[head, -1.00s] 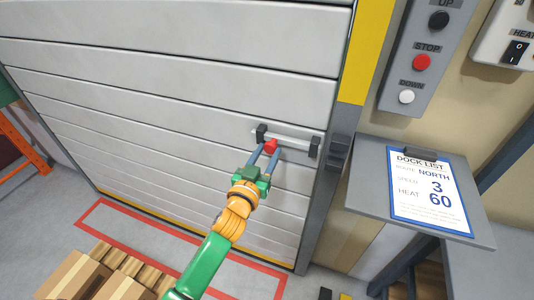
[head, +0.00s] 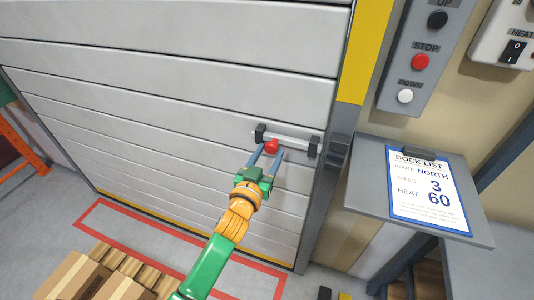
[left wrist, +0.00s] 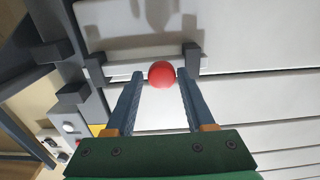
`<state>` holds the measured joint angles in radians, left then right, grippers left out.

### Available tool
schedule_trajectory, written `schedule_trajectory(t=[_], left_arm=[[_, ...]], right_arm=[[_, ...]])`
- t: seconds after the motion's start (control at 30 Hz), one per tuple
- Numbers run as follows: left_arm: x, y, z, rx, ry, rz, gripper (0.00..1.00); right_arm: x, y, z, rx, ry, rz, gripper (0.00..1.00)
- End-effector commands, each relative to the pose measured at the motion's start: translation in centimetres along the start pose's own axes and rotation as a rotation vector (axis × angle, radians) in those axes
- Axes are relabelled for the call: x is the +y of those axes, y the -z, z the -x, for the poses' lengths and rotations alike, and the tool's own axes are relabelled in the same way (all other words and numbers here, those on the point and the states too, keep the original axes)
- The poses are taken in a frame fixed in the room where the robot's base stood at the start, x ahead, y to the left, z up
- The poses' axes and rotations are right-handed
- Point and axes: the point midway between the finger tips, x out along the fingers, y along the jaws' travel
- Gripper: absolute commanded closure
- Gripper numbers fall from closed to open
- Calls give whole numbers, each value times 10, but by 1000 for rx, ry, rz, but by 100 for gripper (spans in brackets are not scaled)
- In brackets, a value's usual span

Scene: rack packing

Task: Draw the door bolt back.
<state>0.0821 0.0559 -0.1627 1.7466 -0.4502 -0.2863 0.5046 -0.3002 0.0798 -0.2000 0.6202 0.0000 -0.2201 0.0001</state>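The door bolt is a light bar (head: 294,138) held in two dark brackets on the grey slatted door (head: 170,110). Its red knob (head: 271,146) sits close to the left bracket (head: 260,133). The bar's right end is at the right bracket (head: 314,147), and I see no bar crossing the gap to the dark block (head: 338,152) on the door frame. My left gripper (head: 269,153) is open at the knob. In the left wrist view its fingers (left wrist: 161,78) stand either side of the knob (left wrist: 162,73), with a narrow gap on each side. My right gripper is out of view.
Right of the door frame a grey shelf (head: 478,228) holds a dock list clipboard (head: 428,190). Above it is a button panel (head: 437,60) with UP, STOP and DOWN. Cardboard boxes (head: 75,275) stand at the lower left. Red lines (head: 130,215) mark the floor before the door.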

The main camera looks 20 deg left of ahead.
Motion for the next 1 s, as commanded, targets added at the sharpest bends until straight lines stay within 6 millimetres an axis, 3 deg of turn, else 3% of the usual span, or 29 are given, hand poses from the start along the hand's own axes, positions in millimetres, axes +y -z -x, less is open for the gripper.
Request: schedule_trajectory(t=[0.07, 0.37, 0.47, 0.73, 1.0], left_arm=[[0, 0, 0, 1, 0, 0, 25], [0, 0, 1, 2, 0, -1, 25], [0, -1, 12, 2, 0, -2, 25], [0, -2, 61, 0, -1, 0, 25], [0, 0, 71, 1, 0, -1, 25]], right_arm=[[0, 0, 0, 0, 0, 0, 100], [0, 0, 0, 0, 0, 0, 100], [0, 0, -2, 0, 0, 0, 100], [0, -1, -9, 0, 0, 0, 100], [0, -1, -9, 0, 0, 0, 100]])
